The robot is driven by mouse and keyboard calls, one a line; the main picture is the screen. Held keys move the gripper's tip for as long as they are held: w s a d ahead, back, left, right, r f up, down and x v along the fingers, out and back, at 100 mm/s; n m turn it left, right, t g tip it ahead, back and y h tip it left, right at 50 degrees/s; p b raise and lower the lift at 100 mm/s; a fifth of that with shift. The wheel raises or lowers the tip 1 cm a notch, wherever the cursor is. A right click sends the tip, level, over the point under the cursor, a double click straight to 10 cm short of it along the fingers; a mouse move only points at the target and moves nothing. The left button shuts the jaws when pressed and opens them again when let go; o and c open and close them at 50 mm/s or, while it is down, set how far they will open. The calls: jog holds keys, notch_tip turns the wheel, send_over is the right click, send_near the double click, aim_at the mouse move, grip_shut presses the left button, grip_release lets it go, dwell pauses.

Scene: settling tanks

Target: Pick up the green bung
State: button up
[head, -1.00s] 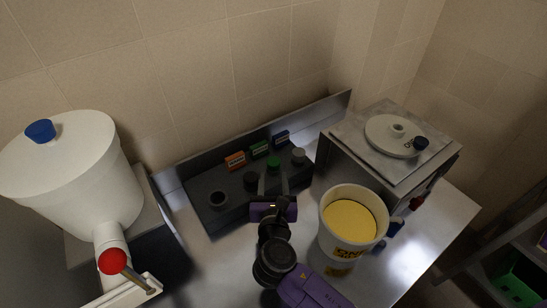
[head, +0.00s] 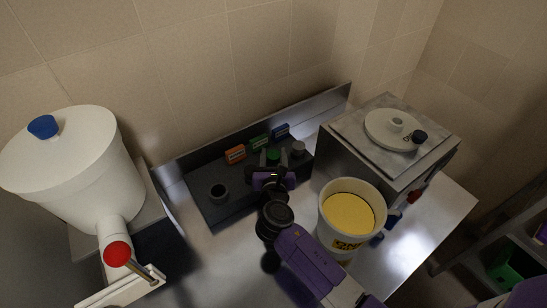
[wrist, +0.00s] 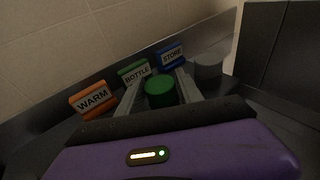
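The green bung (head: 273,154) stands at the far side of the dark rack (head: 236,208), in front of the green label. In the wrist view the bung (wrist: 159,93) sits between my two fingers, its round top facing me. My gripper (head: 273,158) is open, with one finger on each side of the bung. I cannot tell whether either finger touches it. The bung's lower part and its seat are hidden by the gripper.
Orange WARM (wrist: 92,99), green BOTTLE (wrist: 134,72) and blue STORE (wrist: 172,56) labels stand behind. A grey cylinder (head: 298,149) is close on the right, and a dark ring socket (head: 219,192) lies left. A tub of yellow material (head: 350,214) stands near my arm.

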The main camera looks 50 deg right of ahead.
grip_shut()
jog(key=shift+r, duration=0.1)
